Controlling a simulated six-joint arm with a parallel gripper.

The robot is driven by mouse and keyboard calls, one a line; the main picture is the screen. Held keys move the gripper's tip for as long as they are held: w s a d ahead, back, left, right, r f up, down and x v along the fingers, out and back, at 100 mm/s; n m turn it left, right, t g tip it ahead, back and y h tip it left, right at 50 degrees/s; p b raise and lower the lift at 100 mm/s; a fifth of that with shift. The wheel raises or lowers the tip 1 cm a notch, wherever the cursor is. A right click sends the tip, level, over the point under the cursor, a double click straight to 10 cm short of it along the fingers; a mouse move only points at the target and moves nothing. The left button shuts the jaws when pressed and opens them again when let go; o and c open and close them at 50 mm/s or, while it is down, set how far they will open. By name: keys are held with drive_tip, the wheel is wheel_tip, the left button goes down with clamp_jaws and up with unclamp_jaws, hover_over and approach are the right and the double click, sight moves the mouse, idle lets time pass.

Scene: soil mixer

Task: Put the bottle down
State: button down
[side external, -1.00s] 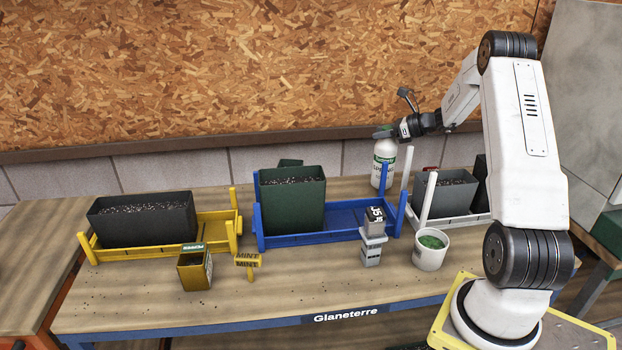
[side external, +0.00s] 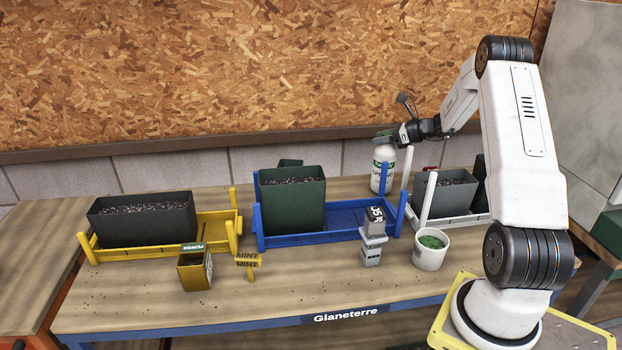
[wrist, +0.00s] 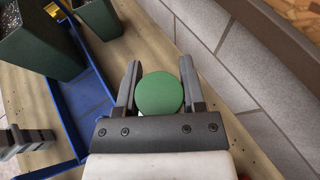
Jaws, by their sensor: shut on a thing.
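The bottle (side external: 382,170) is white with a green band and stands upright at the back of the bench, behind the right end of the blue tray (side external: 340,217). A blue post of the tray hides part of it in the side view. My gripper (side external: 386,136) is shut on the bottle near its top. In the wrist view the round green cap (wrist: 160,95) sits between the two dark fingers of my gripper (wrist: 160,68). The bottle's base is at or very near the bench top; I cannot tell whether it touches.
A green planter of soil (side external: 293,202) stands in the blue tray. Dark planters stand in the yellow tray (side external: 217,226) and the right tray. White posts (side external: 428,200) rise right of the bottle. A white pot (side external: 431,250) and a grey stand (side external: 372,250) are in front.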

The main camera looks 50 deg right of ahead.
drive_tip(key=shift+f, duration=0.45)
idle(0.3)
drive_tip(key=shift+c, duration=0.5)
unclamp_jaws()
drive_tip(key=shift+f, duration=0.15)
wheel_tip(320, 180, up, 20)
drive_tip(key=w+a+r, duration=0.1)
drive_tip(key=w+a, duration=0.3)
drive_tip(key=a, duration=0.5)
drive_tip(key=w+a+r, duration=0.1)
drive_tip(key=w+a, duration=0.4)
drive_tip(key=a, duration=0.5)
